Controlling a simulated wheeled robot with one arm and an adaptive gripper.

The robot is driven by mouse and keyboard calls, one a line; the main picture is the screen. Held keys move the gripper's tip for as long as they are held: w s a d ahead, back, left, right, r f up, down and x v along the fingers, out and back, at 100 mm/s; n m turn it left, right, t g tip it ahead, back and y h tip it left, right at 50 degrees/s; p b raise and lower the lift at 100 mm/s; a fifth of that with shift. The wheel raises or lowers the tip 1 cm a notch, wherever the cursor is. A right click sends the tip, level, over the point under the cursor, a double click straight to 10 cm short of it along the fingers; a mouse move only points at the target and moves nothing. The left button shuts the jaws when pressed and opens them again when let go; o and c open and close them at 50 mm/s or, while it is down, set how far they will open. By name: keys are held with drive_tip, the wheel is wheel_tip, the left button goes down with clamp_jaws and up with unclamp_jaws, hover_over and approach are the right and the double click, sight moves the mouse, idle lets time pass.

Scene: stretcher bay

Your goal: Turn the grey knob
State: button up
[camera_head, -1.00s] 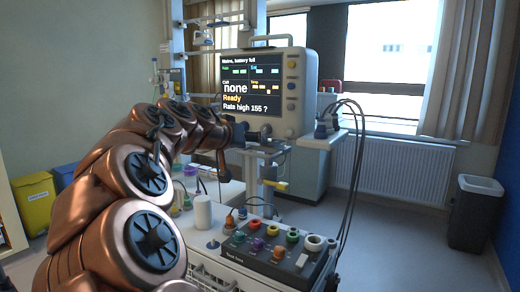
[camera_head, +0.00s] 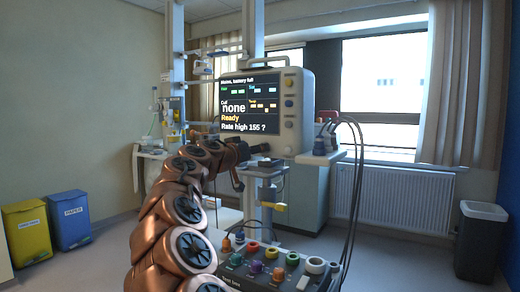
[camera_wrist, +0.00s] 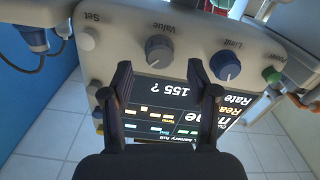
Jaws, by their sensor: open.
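The grey knob (camera_wrist: 159,50), labelled "Value", is on the monitor's lower front strip, which looks upside down in the wrist view. My gripper (camera_wrist: 160,72) is open and empty, one finger to each side below the knob in the picture. The knob shows between and just beyond the fingertips; I cannot tell whether they touch it. In the head view my gripper (camera_head: 258,149) is at the lower front of the monitor (camera_head: 303,110), and I cannot make out the grey knob there. The screen reads "Ready" and "Rate high 155 ?".
A blue knob (camera_wrist: 225,65), labelled "Limit", is close right of the grey knob. A white "Set" button (camera_wrist: 87,39) and a green "Power" button (camera_wrist: 271,75) flank them. A dark box with coloured sockets (camera_head: 270,265) stands below my arm. Cables (camera_head: 355,190) hang right of the monitor.

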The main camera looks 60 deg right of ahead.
drive_tip(key=shift+d, duration=1.65)
drive_tip(key=shift+c, duration=0.2)
clamp_jaws()
